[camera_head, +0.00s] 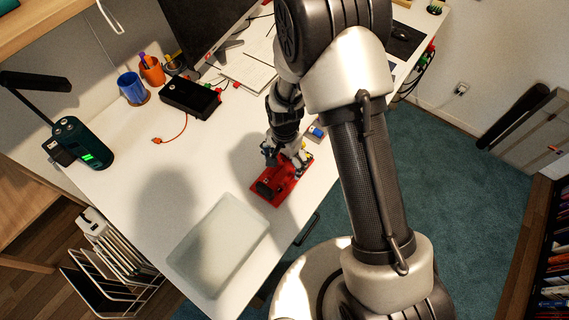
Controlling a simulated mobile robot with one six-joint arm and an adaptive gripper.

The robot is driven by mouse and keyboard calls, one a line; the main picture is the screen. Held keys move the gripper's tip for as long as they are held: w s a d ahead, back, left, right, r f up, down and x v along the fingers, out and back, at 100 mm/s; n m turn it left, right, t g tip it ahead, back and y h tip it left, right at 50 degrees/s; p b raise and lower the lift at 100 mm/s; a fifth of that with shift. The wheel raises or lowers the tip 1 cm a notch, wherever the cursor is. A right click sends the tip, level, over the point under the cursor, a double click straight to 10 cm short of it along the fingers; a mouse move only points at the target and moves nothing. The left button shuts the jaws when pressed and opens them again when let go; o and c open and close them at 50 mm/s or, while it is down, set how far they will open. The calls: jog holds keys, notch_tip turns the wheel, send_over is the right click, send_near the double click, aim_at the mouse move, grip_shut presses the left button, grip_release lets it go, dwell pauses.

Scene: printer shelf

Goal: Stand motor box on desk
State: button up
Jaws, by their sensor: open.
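A red box (279,187) with dark markings, which looks like the motor box, is on the white desk (215,150), near the desk's right edge. It appears to lie flat. My gripper (284,158) is just at the far end of the red box, with its fingers pointing down and apart. I cannot tell whether the fingertips touch the box. The gripper and wrist hide part of the box's far side.
A translucent tray (215,252) lies at the desk's near end. A black box (190,98), a blue cup (132,88), an orange cup (152,70) and a dark green device (80,143) stand farther back. A small blue item (317,133) sits beside my wrist. The desk's middle left is clear.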

notch_tip(320, 180, up, 8)
jog(key=p, duration=0.2)
jog(key=shift+r, duration=0.15)
notch_tip(320, 180, up, 8)
jog(key=n, duration=0.1)
send_over(285, 171)
jog(key=d, duration=0.2)
jog(key=s+d+r+n+t, duration=0.1)
jog(key=s+d+r, duration=0.15)
jog(key=r, duration=0.35)
jog(key=s+d+r+n+t, duration=0.1)
jog(key=s+d+r, duration=0.15)
jog(key=r, duration=0.35)
jog(key=s+d+r+n+t, duration=0.1)
jog(key=s+d+r+n, duration=0.1)
jog(key=s+r, duration=0.2)
jog(key=s+d+r+n+t, duration=0.1)
jog(key=s+r, duration=0.4)
jog(key=s, duration=0.5)
jog(key=shift+s+d+n+t, duration=0.35)
jog(key=shift+d+n, duration=0.45)
jog(key=shift+d, duration=0.45)
